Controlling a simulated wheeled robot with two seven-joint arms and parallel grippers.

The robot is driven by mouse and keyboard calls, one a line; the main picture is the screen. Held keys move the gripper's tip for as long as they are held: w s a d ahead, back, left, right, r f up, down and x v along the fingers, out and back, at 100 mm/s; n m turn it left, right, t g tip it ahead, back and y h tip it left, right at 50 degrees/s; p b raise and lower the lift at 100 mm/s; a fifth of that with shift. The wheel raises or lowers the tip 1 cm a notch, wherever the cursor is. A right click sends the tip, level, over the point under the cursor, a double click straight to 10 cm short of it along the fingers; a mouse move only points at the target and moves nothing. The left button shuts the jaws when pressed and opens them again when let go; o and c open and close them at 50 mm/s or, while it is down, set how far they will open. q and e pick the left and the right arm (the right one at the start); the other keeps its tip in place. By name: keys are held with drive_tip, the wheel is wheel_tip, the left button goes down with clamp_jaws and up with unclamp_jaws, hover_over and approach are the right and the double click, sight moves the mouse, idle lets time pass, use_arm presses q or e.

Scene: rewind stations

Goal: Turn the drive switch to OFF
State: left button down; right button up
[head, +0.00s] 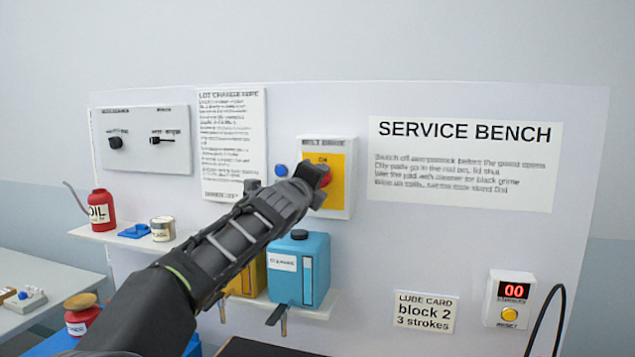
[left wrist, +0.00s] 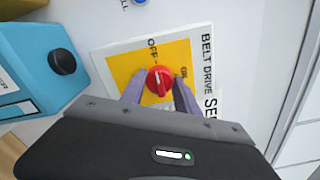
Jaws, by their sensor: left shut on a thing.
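The belt drive switch is a red knob (head: 326,179) on a yellow plate in a white box (head: 340,208), mounted on the upright board. In the left wrist view the red knob (left wrist: 160,80) sits between my fingers, with OFF and ON printed on the yellow plate (left wrist: 122,68). A pale mark shows on the knob, but I cannot tell surely which label it points to. My left gripper (head: 316,174) is at the box and shut on the knob; its fingers also show in the left wrist view (left wrist: 158,92). My right gripper is not in view.
A blue container (head: 315,262) stands on a shelf just below the switch box. A red oil can (head: 101,211) stands on a shelf at left. A counter box (head: 510,298) with a yellow button and a black cable are at lower right. The board right of the switch is flat.

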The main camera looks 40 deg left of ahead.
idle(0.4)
use_arm(q)
drive_tip(key=c, duration=0.9)
unclamp_jaws()
drive_tip(key=b+v, duration=0.2)
drive_tip(key=v, duration=0.5)
drive_tip(key=shift+s+d+b, duration=0.15)
drive_tip(key=shift+s+b, duration=0.15)
drive_tip(key=shift+s, duration=0.1)
drive_tip(key=shift+f, duration=0.1)
